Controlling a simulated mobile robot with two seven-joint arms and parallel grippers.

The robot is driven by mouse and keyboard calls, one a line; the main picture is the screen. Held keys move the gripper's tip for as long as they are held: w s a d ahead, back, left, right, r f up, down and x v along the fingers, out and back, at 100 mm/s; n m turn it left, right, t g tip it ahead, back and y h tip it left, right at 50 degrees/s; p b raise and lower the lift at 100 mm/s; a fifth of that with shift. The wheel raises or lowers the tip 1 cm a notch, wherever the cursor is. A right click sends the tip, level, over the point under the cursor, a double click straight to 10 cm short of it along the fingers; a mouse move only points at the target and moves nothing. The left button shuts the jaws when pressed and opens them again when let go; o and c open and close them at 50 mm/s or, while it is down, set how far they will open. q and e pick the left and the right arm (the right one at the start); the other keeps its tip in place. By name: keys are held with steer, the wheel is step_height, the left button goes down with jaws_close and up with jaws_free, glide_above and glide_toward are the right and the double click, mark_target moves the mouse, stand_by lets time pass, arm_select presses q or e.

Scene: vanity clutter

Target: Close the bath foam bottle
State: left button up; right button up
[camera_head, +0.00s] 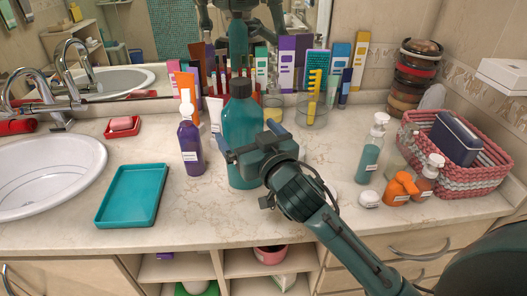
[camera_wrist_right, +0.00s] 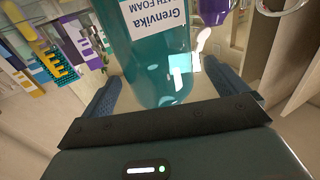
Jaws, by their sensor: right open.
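The bath foam bottle (camera_head: 240,122) is a large teal bottle standing upright on the counter. A dark cap (camera_head: 241,88) sits on its top; I cannot tell whether it is tight. My right gripper (camera_head: 250,143) is open at the bottle's lower body and hides part of it. In the right wrist view the bottle (camera_wrist_right: 160,55), with its white label upside down, lies between the two spread fingers (camera_wrist_right: 168,85). I cannot tell whether either finger touches it. My left gripper is not in view.
A purple bottle (camera_head: 191,148) stands close left of the teal bottle, with a white tube (camera_head: 215,115) behind. A teal tray (camera_head: 132,195) lies further left. Pump bottles (camera_head: 370,155) and a pink basket (camera_head: 485,182) stand at right. The front counter is partly clear.

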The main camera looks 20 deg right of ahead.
arm_select(q)
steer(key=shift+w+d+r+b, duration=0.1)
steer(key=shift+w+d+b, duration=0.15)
steer(key=shift+b, duration=0.35)
arm_select(e)
steer(key=s, duration=0.8)
steer(key=shift+s+d, duration=0.4)
steer(key=shift+d, duration=0.05)
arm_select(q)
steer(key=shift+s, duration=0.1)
